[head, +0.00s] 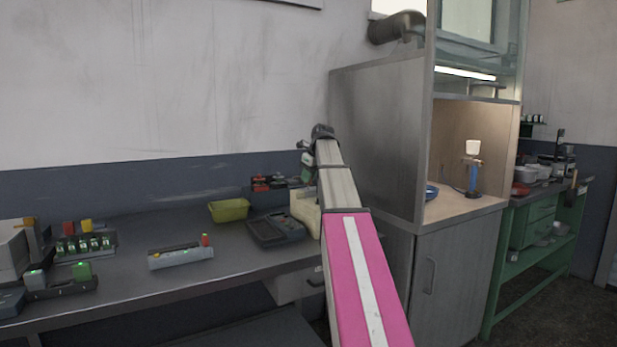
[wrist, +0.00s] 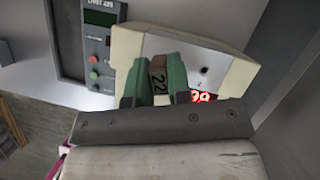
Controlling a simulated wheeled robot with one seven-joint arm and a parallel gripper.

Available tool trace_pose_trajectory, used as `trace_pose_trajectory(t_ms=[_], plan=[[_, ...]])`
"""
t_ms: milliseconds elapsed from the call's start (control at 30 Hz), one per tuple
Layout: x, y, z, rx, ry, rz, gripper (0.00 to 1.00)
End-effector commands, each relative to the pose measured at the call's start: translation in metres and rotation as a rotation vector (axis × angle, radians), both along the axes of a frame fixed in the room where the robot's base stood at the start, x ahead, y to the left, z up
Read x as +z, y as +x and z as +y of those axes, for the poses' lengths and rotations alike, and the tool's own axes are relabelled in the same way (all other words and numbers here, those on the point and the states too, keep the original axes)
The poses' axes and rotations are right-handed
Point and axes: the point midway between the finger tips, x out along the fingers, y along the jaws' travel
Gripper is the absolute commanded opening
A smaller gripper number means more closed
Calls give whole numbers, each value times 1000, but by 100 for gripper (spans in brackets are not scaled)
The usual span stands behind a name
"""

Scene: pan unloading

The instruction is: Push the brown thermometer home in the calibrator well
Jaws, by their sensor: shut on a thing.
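The calibrator's pale top has a small dark hole (wrist: 204,70) to the right of the fingers and a red lit display, partly covered by my gripper. The thermometer's lower end is hidden, so I cannot tell how deep it sits in a well. In the head view the calibrator (head: 304,213) is partly behind my arm, and the thermometer cannot be made out.
A dark instrument (head: 275,230) lies left of the calibrator; it also shows in the wrist view (wrist: 92,45). A yellow-green bin (head: 229,210) and a grey rack (head: 181,255) are farther left on the bench. A grey cabinet wall (head: 378,140) rises close on the right.

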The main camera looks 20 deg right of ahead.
Motion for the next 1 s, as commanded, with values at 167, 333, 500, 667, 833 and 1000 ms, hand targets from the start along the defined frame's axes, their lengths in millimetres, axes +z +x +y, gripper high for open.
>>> trace_pose_trajectory(t_ms=[167,333,500,667,833,1000], plan=[[-2,0,0,0,0,0,0],[-4,0,0,0,0,0,0],[-6,0,0,0,0,0,0],[-8,0,0,0,0,0,0],[-10,0,0,0,0,0,0],[-13,0,0,0,0,0,0]])
